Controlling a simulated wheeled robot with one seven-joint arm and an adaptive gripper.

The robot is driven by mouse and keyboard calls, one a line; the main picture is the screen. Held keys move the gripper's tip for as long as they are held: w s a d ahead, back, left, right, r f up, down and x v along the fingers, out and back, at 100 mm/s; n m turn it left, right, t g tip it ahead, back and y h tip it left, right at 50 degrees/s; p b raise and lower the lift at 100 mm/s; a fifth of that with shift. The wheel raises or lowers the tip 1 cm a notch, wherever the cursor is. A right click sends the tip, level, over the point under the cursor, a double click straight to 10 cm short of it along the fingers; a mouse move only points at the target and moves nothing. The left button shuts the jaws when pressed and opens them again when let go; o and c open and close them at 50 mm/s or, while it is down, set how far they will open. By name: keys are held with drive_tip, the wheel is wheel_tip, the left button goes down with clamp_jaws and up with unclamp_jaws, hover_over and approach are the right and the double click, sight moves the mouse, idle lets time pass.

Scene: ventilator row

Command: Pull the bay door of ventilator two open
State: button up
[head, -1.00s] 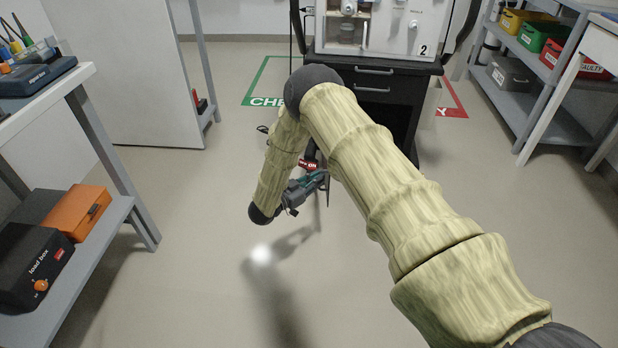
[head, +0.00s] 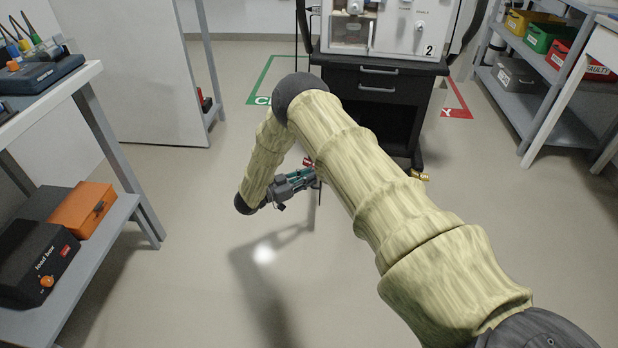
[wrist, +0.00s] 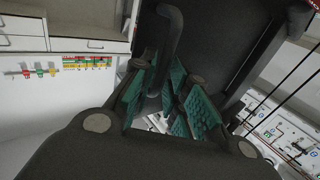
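Ventilator two (head: 400,25) is the white unit marked "2" on a black cart at the top of the head view, its upper part cut off. A small windowed bay (head: 352,32) shows on its front left; whether its door is ajar cannot be told. My gripper (head: 316,178) is low over the floor in front of the cart, well apart from the bay. In the wrist view my gripper (wrist: 168,103) has its green-padded fingers apart. A dark curved bar lies across the view near them; I cannot tell what it is or whether they touch it.
The black cart (head: 375,92) has drawers with metal handles. A workbench with a load box (head: 35,262) and an orange case (head: 82,210) stands at left. Shelves with coloured bins (head: 542,38) stand at right. Open floor lies between them.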

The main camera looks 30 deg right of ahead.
drive_tip(key=shift+o, duration=0.6)
drive_tip(key=a, duration=1.2)
drive_tip(key=shift+s, duration=0.3)
drive_tip(key=shift+f, duration=0.1)
